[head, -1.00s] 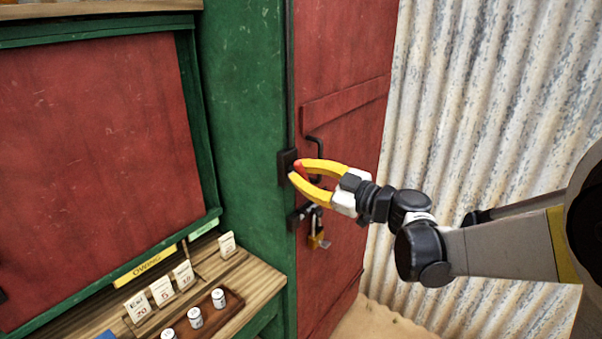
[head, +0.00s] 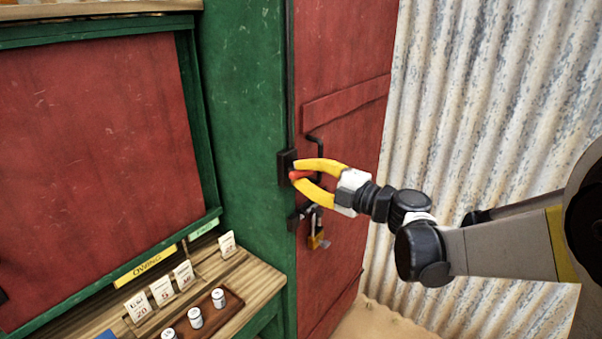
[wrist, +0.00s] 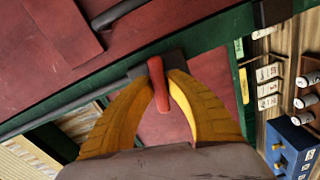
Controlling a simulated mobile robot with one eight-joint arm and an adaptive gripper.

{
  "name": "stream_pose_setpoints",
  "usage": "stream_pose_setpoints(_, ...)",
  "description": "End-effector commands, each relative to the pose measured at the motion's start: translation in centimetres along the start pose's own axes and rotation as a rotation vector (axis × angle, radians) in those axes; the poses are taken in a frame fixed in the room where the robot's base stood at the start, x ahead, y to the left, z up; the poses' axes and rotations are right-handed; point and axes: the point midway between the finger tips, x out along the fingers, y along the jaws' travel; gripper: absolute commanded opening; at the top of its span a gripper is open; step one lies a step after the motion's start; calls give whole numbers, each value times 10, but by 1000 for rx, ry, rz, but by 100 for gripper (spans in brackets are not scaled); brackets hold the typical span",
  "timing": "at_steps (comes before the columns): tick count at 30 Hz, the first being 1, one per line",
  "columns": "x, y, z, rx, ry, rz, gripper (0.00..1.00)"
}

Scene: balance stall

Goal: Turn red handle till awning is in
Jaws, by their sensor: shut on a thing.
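The red handle (head: 300,174) sits on a dark mount (head: 286,167) on the green post, beside the red door. My gripper (head: 298,172) has yellow curved fingers and is shut on the handle. In the wrist view the red handle (wrist: 158,83) stands between the two yellow fingertips (wrist: 163,80), with the dark mount (wrist: 172,60) behind it. In the head view the handle now points right, into the space between the fingers. The awning cannot be made out in these frames.
A black door pull (head: 317,150) and a brass padlock (head: 317,240) are close by my gripper. Corrugated metal (head: 480,120) stands at right.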

Motion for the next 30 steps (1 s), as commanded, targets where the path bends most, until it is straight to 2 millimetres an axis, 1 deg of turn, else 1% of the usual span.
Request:
stream_pose_setpoints(9, 0, 0, 0, -98, -1, -4, 0)
stream_pose_setpoints(24, 0, 0, 0, -111, -2, -4, 0)
stream_pose_setpoints(25, 0, 0, 0, -111, -2, -4, 25)
stream_pose_setpoints(26, 0, 0, 0, -111, -2, -4, 34)
stream_pose_setpoints(27, 0, 0, 0, -111, -2, -4, 38)
stream_pose_setpoints(30, 0, 0, 0, -111, -2, -4, 38)
